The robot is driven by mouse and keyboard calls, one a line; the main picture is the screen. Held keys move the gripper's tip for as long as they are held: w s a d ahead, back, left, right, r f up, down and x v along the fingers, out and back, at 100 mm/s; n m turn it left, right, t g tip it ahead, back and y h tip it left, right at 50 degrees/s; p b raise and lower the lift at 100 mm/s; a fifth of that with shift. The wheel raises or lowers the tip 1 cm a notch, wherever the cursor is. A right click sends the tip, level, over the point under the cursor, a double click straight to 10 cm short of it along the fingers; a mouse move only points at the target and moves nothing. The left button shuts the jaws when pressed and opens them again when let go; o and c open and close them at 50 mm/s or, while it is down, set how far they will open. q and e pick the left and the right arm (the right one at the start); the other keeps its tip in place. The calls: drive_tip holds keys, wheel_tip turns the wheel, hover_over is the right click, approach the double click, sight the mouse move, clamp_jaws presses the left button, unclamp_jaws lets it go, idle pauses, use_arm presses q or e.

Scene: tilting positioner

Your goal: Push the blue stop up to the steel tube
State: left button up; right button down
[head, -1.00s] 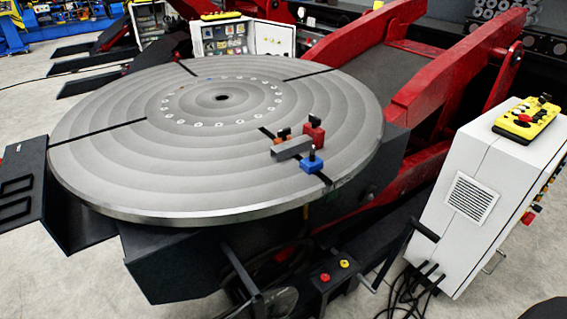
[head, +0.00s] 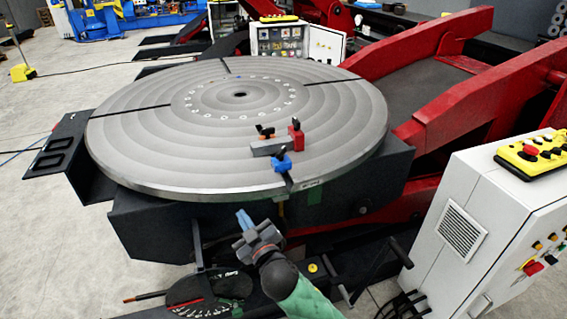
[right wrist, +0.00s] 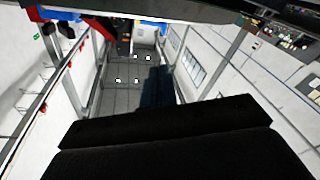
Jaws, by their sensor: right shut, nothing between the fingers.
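The blue stop (head: 282,163) with a black knob sits near the front rim of the round grey turntable (head: 150,150), by a dark radial slot. The grey steel tube (head: 266,148) lies just behind it; I cannot tell whether they touch. The red stop (head: 296,136) stands behind the tube's right end. My right gripper (head: 241,217) is shut and empty, in front of the turntable's front rim, apart from the blue stop and lower left of it in the picture. In the right wrist view its dark body fills the bottom. My left gripper is out of view.
A small orange and black part (head: 264,131) is behind the tube. A white control cabinet (head: 490,215) with a yellow pendant (head: 532,152) stands at right. Red arms (head: 490,95) rise behind the turntable. The turntable's left half is clear.

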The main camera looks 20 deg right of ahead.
drive_tip(key=w+a+r+n+g+y+p, duration=0.1)
drive_tip(key=w+a+r+n+g+y, duration=0.15)
drive_tip(key=a+r+n+y, duration=0.8)
drive_tip(key=n+g+h+p, duration=0.3)
drive_tip(key=n+g+h, duration=1.25)
drive_tip(key=n, duration=0.25)
approach(285, 165)
drive_tip(key=s+r, duration=0.1)
drive_tip(key=s, duration=0.4)
wheel_tip(285, 165, down, 10)
drive_tip(key=p, duration=0.4)
drive_tip(key=shift+r, duration=0.15)
drive_tip(key=w+p, duration=0.2)
drive_tip(key=w, duration=0.1)
drive_tip(key=shift+w, duration=0.1)
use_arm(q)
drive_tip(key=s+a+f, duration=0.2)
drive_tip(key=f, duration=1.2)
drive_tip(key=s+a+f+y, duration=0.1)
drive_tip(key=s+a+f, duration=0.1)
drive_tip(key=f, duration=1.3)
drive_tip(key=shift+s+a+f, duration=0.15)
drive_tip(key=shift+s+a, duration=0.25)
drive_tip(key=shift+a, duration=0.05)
use_arm(e)
drive_tip(key=shift+w, duration=0.35)
